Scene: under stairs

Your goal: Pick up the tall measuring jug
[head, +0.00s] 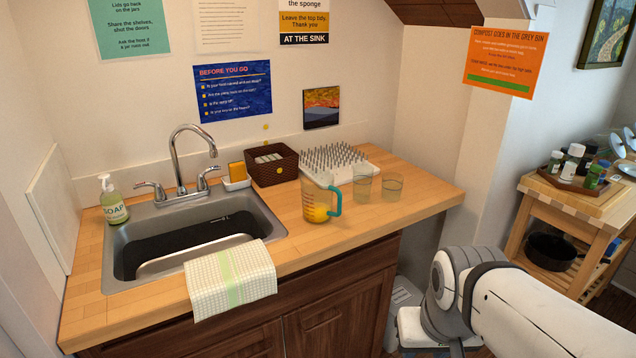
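The tall measuring jug (316,203) stands upright on the wooden counter, right of the sink. It is clear, holds something yellow-orange in its lower part, and has a teal handle on its right side. Parts of my white and grey arm show at the lower right, in front of the counter and well apart from the jug. My gripper's fingers are not in view.
The sink (120,274), with a draped towel (229,281), is left. The counter's right end (430,193) is clear.

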